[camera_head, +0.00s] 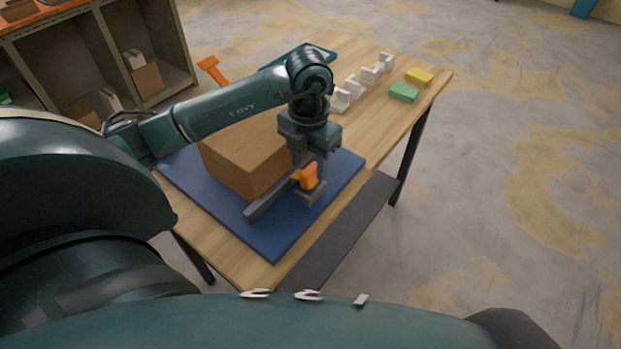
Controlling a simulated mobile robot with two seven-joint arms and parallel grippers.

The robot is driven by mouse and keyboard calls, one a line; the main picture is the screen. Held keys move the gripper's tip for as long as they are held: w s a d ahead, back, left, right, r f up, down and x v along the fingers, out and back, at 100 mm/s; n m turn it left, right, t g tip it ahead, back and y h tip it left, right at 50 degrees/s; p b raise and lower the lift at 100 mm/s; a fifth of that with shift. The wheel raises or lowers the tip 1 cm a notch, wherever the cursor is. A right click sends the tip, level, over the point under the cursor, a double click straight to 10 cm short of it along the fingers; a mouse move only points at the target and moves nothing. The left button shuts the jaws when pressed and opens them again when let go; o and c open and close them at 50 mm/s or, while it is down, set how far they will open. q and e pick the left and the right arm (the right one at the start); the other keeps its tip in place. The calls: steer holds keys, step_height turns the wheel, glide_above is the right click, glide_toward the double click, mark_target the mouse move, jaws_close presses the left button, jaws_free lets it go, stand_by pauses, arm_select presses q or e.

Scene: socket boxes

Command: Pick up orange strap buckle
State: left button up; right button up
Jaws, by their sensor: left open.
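The orange strap buckle (309,176) is on the blue mat's right part, on or against a small grey block (311,194). My left gripper (309,178) points down right over the buckle, with its fingers around or beside it. The gripper is open; I cannot tell whether a finger touches the buckle. The fingers hide part of the buckle. My right gripper is not in view.
A brown cardboard box (236,163) and a grey bar (264,203) lie on the blue mat (277,240) on the wooden table (434,84). White holders (369,74), a yellow block (419,76) and a green block (404,92) stand at the back right. A shelf (88,47) stands behind.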

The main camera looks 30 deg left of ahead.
mark_target(310, 182)
arm_select(q)
step_height(310, 182, down, 5)
steer(key=shift+d+r+p, duration=0.1)
steer(key=shift+r+p, duration=0.1)
steer(key=shift+p, duration=0.15)
jaws_close()
